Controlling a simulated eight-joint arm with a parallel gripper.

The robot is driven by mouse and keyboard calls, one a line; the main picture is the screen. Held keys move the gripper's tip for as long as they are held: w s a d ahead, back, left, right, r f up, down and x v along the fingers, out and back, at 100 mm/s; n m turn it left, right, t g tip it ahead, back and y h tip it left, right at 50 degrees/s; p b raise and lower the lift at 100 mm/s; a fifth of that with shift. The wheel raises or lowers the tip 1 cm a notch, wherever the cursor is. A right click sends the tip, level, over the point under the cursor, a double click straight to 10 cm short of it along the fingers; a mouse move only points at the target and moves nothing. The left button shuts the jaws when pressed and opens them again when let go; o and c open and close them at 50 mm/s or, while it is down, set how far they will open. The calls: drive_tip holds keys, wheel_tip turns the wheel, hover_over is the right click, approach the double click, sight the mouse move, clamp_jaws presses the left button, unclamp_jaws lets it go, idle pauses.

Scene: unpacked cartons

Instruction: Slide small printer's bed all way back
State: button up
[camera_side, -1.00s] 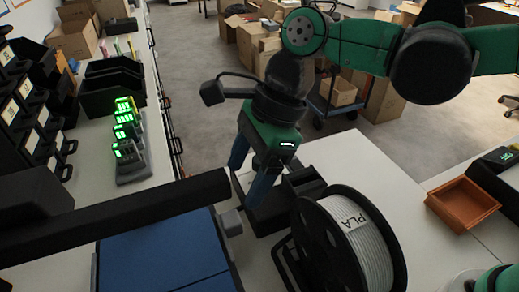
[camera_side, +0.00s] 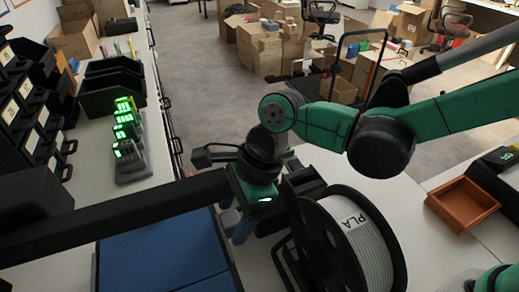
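The small printer's blue bed (camera_side: 165,255) lies at the lower left, partly cut off by the bottom edge of the view. The printer's black beam (camera_side: 130,212) crosses above it and hides part of it. My gripper (camera_side: 238,236) points down just beyond the right end of the beam, close to the bed's far right corner. Its blue fingers are partly hidden, and I cannot tell their gap or whether they touch the bed or printer frame.
A black spool of grey filament marked PLA (camera_side: 365,235) stands close right of my gripper. An orange tray (camera_side: 462,204) lies at the right. Chargers with green displays (camera_side: 128,145) stand on the left bench. The white table between spool and tray is clear.

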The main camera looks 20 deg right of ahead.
clamp_jaws()
idle(1.2)
